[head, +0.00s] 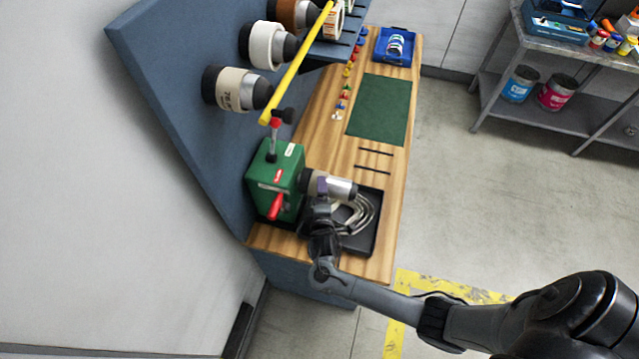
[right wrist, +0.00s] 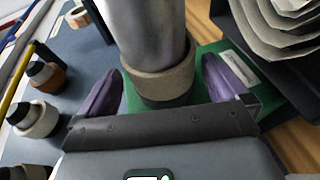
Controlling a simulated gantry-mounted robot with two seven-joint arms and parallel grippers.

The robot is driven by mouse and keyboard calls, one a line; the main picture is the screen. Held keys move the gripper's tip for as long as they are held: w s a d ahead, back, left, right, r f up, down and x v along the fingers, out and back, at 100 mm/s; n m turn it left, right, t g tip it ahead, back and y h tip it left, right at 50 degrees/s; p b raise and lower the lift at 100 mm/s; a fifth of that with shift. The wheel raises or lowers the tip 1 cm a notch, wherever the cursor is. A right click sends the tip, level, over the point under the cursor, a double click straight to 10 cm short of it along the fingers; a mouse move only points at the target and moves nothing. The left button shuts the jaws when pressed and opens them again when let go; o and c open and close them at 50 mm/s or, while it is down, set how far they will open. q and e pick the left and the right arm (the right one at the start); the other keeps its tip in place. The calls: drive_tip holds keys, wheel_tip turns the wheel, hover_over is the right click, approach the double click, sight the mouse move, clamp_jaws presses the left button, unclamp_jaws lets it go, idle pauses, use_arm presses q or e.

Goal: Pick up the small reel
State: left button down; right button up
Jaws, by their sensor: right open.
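A green rewinder (head: 275,180) with a red handle stands at the near end of the wooden bench. A silver cylinder (head: 342,188) with a tan cardboard ring (head: 308,181) sticks out from its right side. The ring also shows in the right wrist view (right wrist: 163,85). My right gripper (head: 322,190) is at this cylinder. In the right wrist view its purple fingers (right wrist: 165,88) are open, one on each side of the ring, with gaps visible. A small white-and-blue roll (head: 396,44) lies in a blue tray at the far end. I cannot tell which is the small reel. My left gripper is not in view.
A black tray (head: 368,236) with loops of pale strip (head: 358,213) lies beside the rewinder, under my right arm. Large rolls (head: 238,90) hang on the blue back panel (head: 175,65). A yellow bar (head: 298,62) crosses before them. The green mat (head: 380,108) is clear.

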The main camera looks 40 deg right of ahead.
drive_tip(key=shift+x, duration=1.3)
drive_tip(key=c, duration=0.8)
drive_tip(key=shift+f, duration=0.1)
